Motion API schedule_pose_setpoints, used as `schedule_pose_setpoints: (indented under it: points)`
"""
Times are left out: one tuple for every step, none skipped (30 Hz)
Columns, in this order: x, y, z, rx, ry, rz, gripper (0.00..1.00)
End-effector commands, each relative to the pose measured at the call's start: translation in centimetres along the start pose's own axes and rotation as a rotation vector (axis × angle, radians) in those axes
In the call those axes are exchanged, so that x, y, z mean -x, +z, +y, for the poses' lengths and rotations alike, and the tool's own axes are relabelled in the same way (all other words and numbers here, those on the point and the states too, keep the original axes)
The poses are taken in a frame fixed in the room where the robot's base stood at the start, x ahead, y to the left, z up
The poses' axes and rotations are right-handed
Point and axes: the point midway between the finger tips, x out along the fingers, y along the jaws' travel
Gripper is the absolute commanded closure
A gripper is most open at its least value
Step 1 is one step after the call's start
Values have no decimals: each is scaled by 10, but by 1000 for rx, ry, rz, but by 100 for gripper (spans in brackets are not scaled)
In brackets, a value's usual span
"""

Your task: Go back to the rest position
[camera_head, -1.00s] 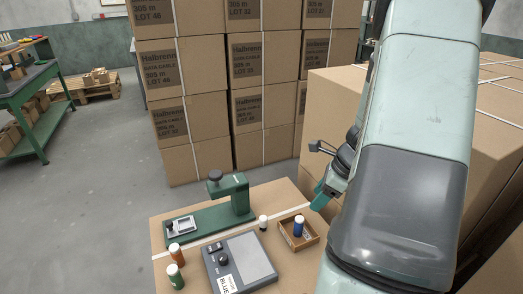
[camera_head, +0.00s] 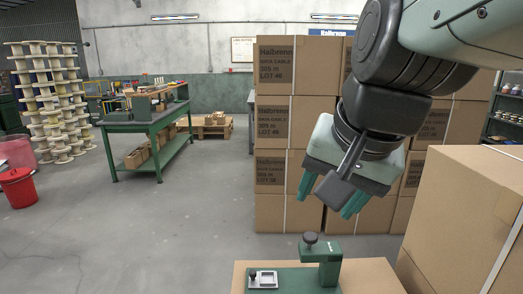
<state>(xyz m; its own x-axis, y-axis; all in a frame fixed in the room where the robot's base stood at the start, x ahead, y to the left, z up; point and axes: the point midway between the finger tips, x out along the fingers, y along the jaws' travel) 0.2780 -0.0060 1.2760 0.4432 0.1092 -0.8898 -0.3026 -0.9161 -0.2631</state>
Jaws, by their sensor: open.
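My gripper (camera_head: 330,205) hangs in the right half of the head view, its two green fingers apart and nothing between them. It is above and apart from the green press-like device (camera_head: 318,262), which stands on a cardboard-coloured work surface (camera_head: 375,275) at the bottom of the view. The small spools and the tray on that surface are out of view below the frame.
Stacked cartons (camera_head: 275,212) stand behind my gripper, and a large carton (camera_head: 465,215) is close on the right. A green workbench (camera_head: 150,122), a rack of spools (camera_head: 50,105) and a red bucket (camera_head: 18,188) are at the left. The grey floor (camera_head: 165,225) between is clear.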

Motion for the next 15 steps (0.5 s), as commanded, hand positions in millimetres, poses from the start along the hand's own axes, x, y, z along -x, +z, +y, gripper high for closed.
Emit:
schedule_pose_setpoints:
  points:
    - [16,14,-5,106,-12,32,44]
    - [21,22,-4,161,-10,44,44]
    - [25,31,0,225,-1,55,44]
    - [26,37,6,267,9,62,44]
    - [26,43,13,305,24,64,44]
    - [24,51,23,348,44,63,44]
    - [22,56,31,377,60,61,44]
    - [19,59,37,397,72,57,44]
    - [17,63,42,418,84,53,44]
    - [16,64,45,429,90,52,44]
    - [16,66,47,436,93,50,44]
    - [16,66,47,436,93,50,44]
    - [16,66,47,436,93,50,44]
    - [16,66,47,436,93,50,44]
    - [16,66,47,436,93,50,44]
